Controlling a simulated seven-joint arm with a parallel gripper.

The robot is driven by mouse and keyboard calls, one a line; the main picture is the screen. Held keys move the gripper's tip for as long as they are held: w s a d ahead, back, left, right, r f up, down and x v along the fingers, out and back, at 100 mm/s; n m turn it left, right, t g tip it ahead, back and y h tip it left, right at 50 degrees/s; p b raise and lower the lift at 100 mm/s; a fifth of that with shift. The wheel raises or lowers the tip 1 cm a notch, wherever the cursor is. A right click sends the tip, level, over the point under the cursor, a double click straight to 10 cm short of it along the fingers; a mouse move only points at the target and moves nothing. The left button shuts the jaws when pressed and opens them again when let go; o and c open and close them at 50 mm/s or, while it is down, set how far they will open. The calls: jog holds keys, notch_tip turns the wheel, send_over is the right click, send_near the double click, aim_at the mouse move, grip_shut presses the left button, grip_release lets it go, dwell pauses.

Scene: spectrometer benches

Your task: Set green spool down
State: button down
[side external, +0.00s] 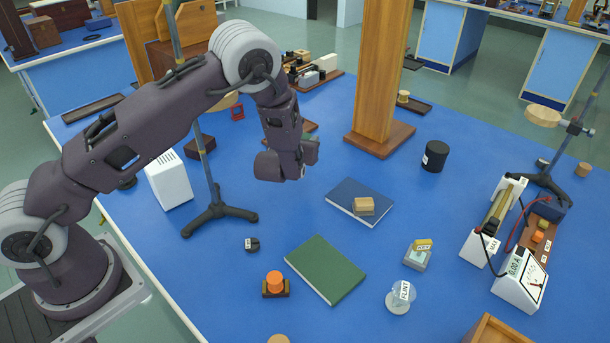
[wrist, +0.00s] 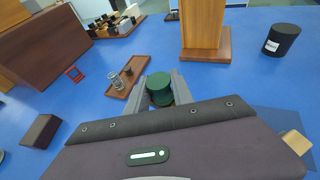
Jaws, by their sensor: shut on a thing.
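The green spool (wrist: 160,86) sits between the two grey fingers of my gripper (wrist: 163,93) in the wrist view. The fingers are shut on it. In the side view my gripper (side external: 308,153) hangs above the blue table, left of the wooden pillar and behind the blue book. Only a small greenish bit of the spool (side external: 309,138) seems to show there; the rest is hidden by the gripper. In the wrist view, blue table and a brown tray (wrist: 126,80) with small glass items lie beyond and left of the spool. I cannot tell its exact height above the table.
The wooden pillar (side external: 381,75) stands on a square base (side external: 380,139). A black cylinder (side external: 434,156) is to its right. A blue book (side external: 345,190) carries a wooden block (side external: 363,206). A green book (side external: 325,268) lies nearer. A stand (side external: 218,215) is left.

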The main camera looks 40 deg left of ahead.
aim_at(308, 173)
jog(key=w+a, duration=0.1)
jog(key=w+m+h, duration=0.1)
jog(key=shift+w+a+f, duration=0.15)
jog(key=shift+w+a, duration=0.15)
jog(key=shift+a, duration=0.1)
jog(key=shift+m+t, duration=0.3)
jog(key=f, duration=0.9)
jog(key=shift+w+f, duration=0.2)
jog(key=shift+f, duration=0.15)
jog(key=shift+f, duration=0.1)
jog(key=c, duration=1.1)
grip_release()
jog(key=v, duration=1.2)
jog(key=shift+a+r, duration=0.1)
jog(key=shift+r, duration=0.15)
